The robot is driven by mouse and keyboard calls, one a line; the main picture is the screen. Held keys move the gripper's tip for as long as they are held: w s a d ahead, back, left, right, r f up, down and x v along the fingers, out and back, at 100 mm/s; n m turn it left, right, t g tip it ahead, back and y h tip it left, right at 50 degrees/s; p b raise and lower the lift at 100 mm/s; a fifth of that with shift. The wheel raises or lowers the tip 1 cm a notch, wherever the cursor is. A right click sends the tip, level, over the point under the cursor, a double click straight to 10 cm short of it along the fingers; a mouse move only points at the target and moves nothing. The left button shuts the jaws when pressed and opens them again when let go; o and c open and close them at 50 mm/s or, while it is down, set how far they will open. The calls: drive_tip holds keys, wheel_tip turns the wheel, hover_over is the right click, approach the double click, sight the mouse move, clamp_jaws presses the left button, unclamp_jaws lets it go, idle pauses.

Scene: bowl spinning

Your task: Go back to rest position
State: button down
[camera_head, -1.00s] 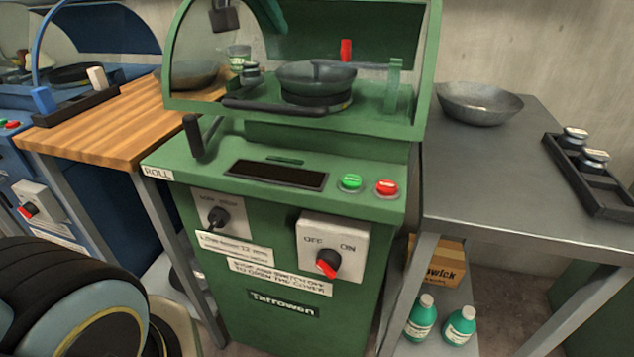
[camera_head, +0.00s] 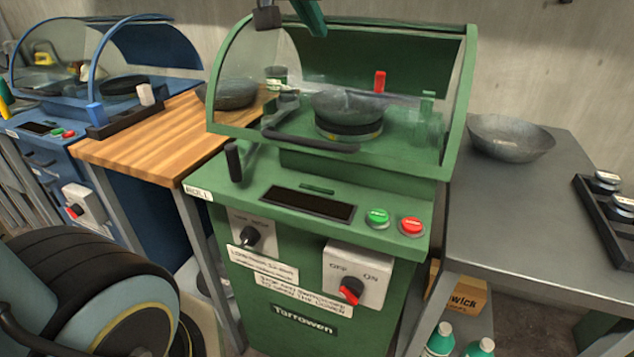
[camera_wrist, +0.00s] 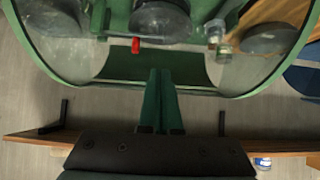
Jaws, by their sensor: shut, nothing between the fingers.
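My gripper (camera_wrist: 160,74) shows in the wrist view as two green fingers lying side by side, shut and empty. In the head view, part of my gripper (camera_head: 309,16) shows at the top edge, above the green spinning machine (camera_head: 300,210); the rest of my arm is out of frame. The machine's clear curved cover is down. A dark metal bowl (camera_head: 348,107) sits on the round chuck inside it; the bowl also shows in the wrist view (camera_wrist: 160,18). The fingers touch nothing that I can see.
A grey table (camera_head: 500,210) on the right holds a metal bowl (camera_head: 510,137) and a dark tray (camera_head: 598,222). A wooden table (camera_head: 150,140) and a blue machine (camera_head: 45,150) stand left. The wrist view shows a wooden shelf (camera_wrist: 35,136) near my gripper.

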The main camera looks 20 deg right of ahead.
drive_tip(key=w+a+f+n+g+y+p, duration=0.1)
drive_tip(key=w+a+f+n+y+p, duration=0.1)
drive_tip(key=a+f, duration=0.45)
drive_tip(key=w+a+f+n+g+y+p, duration=0.1)
drive_tip(key=w+a+f+n+y, duration=0.15)
drive_tip(key=a+f, duration=0.4)
drive_tip(key=s+a+f+n+g+y+p, duration=0.1)
drive_tip(key=s+a+f+g, duration=0.1)
drive_tip(key=a, duration=0.5)
drive_tip(key=s+a+f+n+g+y, duration=0.1)
drive_tip(key=s+a+f+n+g, duration=0.1)
drive_tip(key=a+f, duration=0.3)
drive_tip(key=shift+s+a+p, duration=0.4)
drive_tip(key=shift+s+a, duration=0.25)
drive_tip(key=shift+a, duration=0.45)
